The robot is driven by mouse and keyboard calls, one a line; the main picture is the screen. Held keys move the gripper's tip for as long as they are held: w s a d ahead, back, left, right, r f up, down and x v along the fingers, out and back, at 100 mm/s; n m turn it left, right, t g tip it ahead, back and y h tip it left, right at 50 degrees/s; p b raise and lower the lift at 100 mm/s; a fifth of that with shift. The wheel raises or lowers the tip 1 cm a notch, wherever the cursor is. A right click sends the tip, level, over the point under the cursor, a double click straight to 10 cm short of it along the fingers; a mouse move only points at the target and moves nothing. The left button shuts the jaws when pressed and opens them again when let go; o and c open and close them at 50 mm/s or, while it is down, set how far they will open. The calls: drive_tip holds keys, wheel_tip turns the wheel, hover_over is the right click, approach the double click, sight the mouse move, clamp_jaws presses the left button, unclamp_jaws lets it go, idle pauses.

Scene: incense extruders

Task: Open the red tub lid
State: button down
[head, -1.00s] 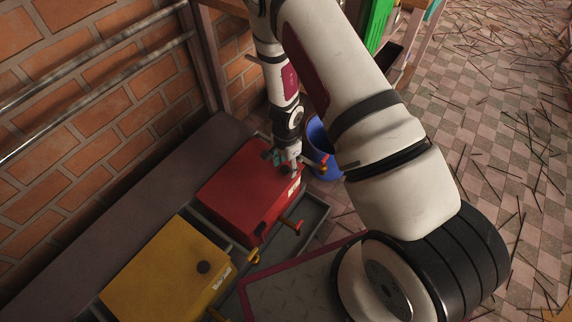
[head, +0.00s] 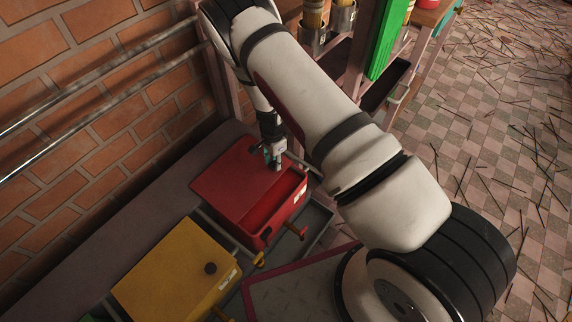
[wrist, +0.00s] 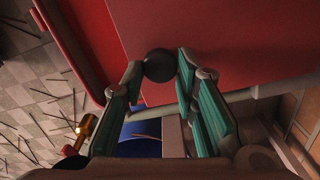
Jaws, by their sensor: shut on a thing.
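The red tub (head: 290,212) stands beside the yellow tub. Its flat red lid (head: 228,178) is slid back toward the brick wall, leaving a gap along the front that shows the inside. The lid also fills the upper right of the wrist view (wrist: 225,40). In the wrist view, the lid's round black knob (wrist: 160,64) sits between the teal fingertips of my gripper (wrist: 160,72). My gripper, over the lid in the head view (head: 274,160), is shut on this knob. The knob is mostly hidden by the fingers there.
The yellow tub (head: 165,280) has its lid on, with a dark knob (head: 210,268). A grey bench (head: 130,215) runs along the brick wall behind. A blue bucket (wrist: 140,140) shows below the fingers in the wrist view. Incense sticks litter the checkered floor (head: 470,150).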

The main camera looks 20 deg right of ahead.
sight(260, 158)
drive_tip(key=w+a, duration=0.1)
drive_tip(key=w, duration=0.1)
drive_tip(key=w+a+b, duration=0.1)
drive_tip(key=w, duration=0.1)
drive_tip(key=w+a+b, duration=0.1)
drive_tip(key=w+a, duration=0.1)
drive_tip(key=shift+f, duration=0.1)
drive_tip(key=shift+w+a, duration=0.4)
drive_tip(key=shift+w, duration=0.2)
drive_tip(key=c, duration=1.3)
unclamp_jaws()
wheel_tip(260, 158, up, 12)
drive_tip(key=shift+r, duration=0.1)
